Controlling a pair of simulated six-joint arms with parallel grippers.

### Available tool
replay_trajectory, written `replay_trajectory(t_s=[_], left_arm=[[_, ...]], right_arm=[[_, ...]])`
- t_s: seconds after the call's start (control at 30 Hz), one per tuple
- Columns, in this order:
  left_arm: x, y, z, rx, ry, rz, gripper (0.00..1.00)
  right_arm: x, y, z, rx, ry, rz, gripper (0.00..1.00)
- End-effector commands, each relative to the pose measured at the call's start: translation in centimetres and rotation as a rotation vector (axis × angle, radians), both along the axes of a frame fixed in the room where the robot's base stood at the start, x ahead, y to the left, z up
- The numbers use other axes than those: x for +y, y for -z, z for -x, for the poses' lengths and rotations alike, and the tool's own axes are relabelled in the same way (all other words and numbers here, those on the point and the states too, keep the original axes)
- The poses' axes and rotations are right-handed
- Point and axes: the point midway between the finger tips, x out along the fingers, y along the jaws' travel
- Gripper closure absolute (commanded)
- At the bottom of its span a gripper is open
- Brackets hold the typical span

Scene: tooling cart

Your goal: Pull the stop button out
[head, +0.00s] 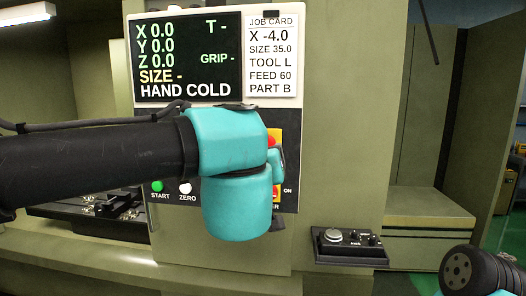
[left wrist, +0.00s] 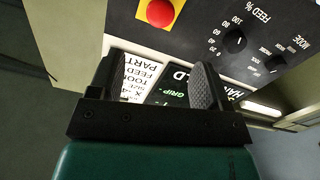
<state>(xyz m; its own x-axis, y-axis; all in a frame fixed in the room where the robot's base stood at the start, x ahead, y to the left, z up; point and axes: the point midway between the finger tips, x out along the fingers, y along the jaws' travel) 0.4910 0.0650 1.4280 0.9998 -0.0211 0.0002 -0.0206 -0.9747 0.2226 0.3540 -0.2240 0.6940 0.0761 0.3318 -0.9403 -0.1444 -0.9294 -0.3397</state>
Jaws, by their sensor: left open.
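The red stop button (left wrist: 160,12) sits on a yellow plate (left wrist: 172,5) at the top of the left wrist view, beyond my left fingertips and apart from them. In the head view only a small part of the red button (head: 271,141) shows beside my teal wrist, which covers the rest. My left gripper (left wrist: 157,76) is open and empty in the left wrist view, with the panel's display and job card showing between its fingers. Its fingers are hidden in the head view. My right gripper does not show.
The panel carries a display (head: 187,60), a job card (head: 271,55), a green START button (head: 157,186) and a white ZERO button (head: 185,187). The feed knob (left wrist: 234,42) is right of the stop button.

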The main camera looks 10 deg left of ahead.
Motion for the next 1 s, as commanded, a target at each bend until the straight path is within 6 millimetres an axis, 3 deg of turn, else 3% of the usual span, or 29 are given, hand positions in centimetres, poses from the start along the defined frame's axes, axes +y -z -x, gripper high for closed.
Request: replay_trajectory(t_s=[0.2, 0.43, 0.8, 0.87, 1.0], left_arm=[[0.0, -0.1, 3.7, -0.002, 0.003, 0.000, 0.29], [0.1, 0.0, 5.1, 0.000, 0.000, 0.000, 0.29], [0.1, 0.5, 4.6, 0.003, -0.002, -0.007, 0.29], [0.0, 1.4, 3.9, 0.009, -0.005, -0.016, 0.29], [-0.1, 5.4, 0.9, 0.035, -0.005, -0.060, 0.29]], right_arm=[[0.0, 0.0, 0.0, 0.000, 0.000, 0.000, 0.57], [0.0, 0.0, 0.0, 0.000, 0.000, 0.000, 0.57], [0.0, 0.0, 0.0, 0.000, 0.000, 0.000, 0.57], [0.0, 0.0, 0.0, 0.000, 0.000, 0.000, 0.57], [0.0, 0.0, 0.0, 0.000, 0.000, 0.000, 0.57]])
